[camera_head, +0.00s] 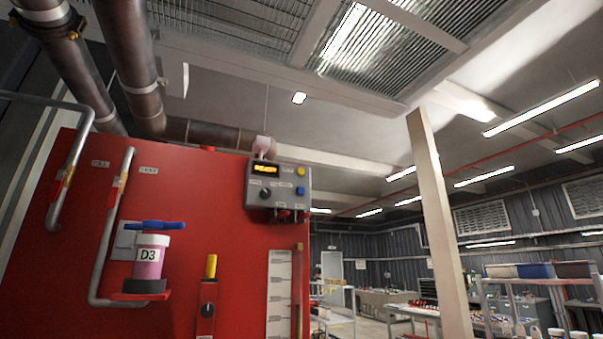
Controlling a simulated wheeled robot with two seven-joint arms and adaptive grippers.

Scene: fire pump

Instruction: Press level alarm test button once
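A grey control box (278,201) is fixed to the upper right of a large red tank panel (215,230). It has a lit amber display (265,169), a yellow button (301,171), a blue button (301,191) and a black knob (265,193). The labels are too small to read, so I cannot tell which button is the level alarm test button. A pale pinkish fitting (264,147) sits on top of the box. Neither of my grippers shows in the head view.
A jar marked D3 (150,258) stands on a small red shelf on the panel, near grey pipes (108,220). A yellow-topped red switch (208,295) and a white gauge strip (279,290) are lower down. A pale post (438,220) and workbenches lie to the right.

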